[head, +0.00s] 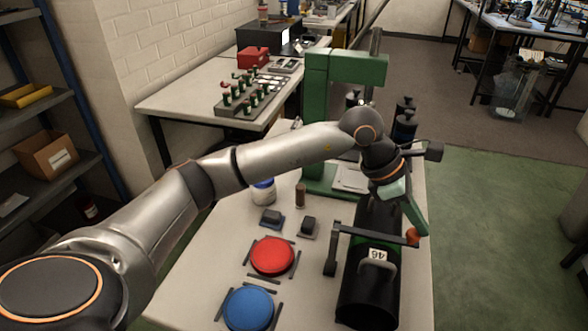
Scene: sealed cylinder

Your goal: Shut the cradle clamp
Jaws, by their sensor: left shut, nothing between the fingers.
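A dark cylinder (368,295) with a "46" label lies lengthwise at the right side of the near table. The cradle clamp (362,233) is a dark grey bar on an upright left of the cylinder. The bar runs across above the cylinder to a red-orange knob (412,236) on the right. My left gripper (422,230) points down over the cylinder's right side, shut and empty. Its tips are close beside the knob; whether they touch it I cannot tell. My wrist and gripper hide part of the cylinder's far end. My right gripper is not in view.
A red disc (272,256) and a blue disc (249,308) lie left of the cylinder. Two small dark blocks, a brown vial (300,195) and a white jar (263,191) stand behind them. A green press frame (318,120) rises at the back.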

